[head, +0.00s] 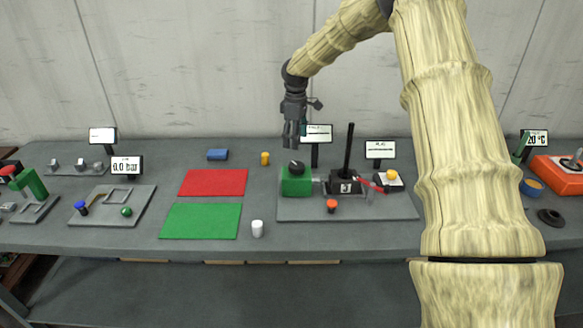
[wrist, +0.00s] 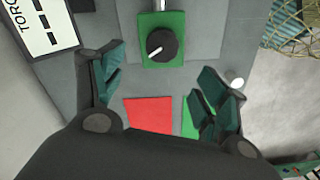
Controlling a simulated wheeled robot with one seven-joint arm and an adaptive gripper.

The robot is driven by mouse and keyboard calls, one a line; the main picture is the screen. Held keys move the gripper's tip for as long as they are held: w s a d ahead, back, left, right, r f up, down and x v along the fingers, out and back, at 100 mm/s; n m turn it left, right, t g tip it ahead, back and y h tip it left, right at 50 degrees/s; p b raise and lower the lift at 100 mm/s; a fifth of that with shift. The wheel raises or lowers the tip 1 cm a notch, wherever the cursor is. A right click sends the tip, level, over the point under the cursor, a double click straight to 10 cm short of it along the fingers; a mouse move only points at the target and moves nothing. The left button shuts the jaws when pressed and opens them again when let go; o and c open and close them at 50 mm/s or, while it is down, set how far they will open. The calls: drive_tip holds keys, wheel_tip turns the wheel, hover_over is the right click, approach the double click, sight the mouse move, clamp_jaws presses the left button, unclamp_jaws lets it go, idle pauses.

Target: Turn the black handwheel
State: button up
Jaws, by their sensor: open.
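The black handwheel (head: 296,167) sits on top of a green box (head: 295,187) at the left end of a grey base plate. In the wrist view the handwheel (wrist: 162,44) is a round black disc with a pale mark, seen from above on the green box (wrist: 176,61). My gripper (head: 293,142) hangs above the handwheel, apart from it, pointing down. In the wrist view my gripper (wrist: 160,95) has its fingers spread wide, with nothing between them, and the handwheel lies beyond the fingertips.
A black upright lever (head: 348,150), a red-orange knob (head: 332,205) and a yellow button (head: 392,174) stand to the right on the plate. A small display (head: 316,133) stands close behind the handwheel. Red (head: 213,183) and green (head: 200,221) mats lie left.

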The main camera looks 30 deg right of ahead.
sight(296, 165)
drive_tip(key=f+p, duration=0.4)
drive_tip(key=f, duration=0.6)
drive_tip(key=shift+s+f, duration=0.2)
drive_tip(key=shift+c, duration=0.5)
drive_tip(key=c, duration=0.9)
